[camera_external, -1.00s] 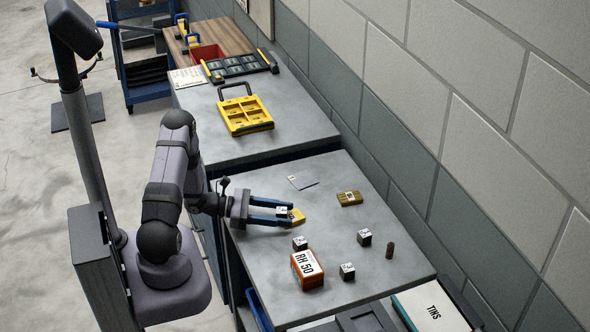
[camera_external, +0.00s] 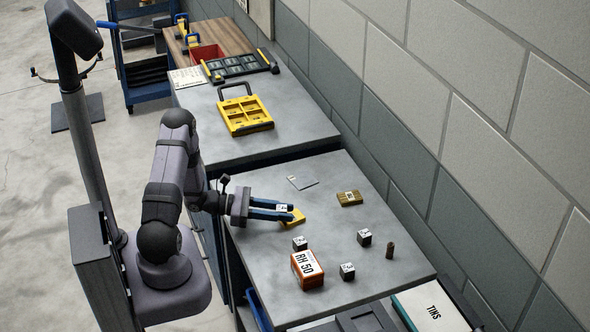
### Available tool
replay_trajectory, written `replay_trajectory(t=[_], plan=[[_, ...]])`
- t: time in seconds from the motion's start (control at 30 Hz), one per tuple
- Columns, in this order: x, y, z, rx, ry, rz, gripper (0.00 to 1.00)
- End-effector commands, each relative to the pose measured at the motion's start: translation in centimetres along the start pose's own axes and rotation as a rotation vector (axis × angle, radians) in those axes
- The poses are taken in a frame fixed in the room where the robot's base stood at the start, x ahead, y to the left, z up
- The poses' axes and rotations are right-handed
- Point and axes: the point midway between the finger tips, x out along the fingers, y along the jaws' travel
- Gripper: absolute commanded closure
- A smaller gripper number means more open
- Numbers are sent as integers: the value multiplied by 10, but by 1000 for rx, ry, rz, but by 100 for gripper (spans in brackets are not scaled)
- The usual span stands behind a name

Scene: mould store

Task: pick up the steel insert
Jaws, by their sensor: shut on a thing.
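My gripper (camera_external: 288,211) is over the near table, with its blue fingers pointing right. It is shut on a small block with a pale marked top, the steel insert (camera_external: 283,208), which is mostly hidden by the fingers. A yellow block (camera_external: 294,220) lies at the fingertips, partly covered by them. I cannot tell whether the insert is clear of it. Similar dark cubes with white marked tops stand on the table: one in front (camera_external: 300,243), one to the right (camera_external: 364,237) and one nearer the front edge (camera_external: 347,271).
An orange box marked RH 50 (camera_external: 307,269) stands in front of my gripper. A brown cylinder (camera_external: 390,250), a brass-coloured block (camera_external: 349,198) and a flat grey card (camera_external: 303,182) lie around the near table (camera_external: 325,215). A yellow case (camera_external: 245,115) is on the far table.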

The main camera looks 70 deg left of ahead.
Motion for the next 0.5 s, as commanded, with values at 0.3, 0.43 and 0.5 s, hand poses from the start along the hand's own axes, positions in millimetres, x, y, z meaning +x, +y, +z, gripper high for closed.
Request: replay_trajectory(t=[0.3, 0.43, 0.5], plan=[[-5, 0, 34, 5, -2, 1, 100], [-8, 0, 52, 5, -2, 0, 100], [-9, 0, 62, 5, -2, 0, 100]])
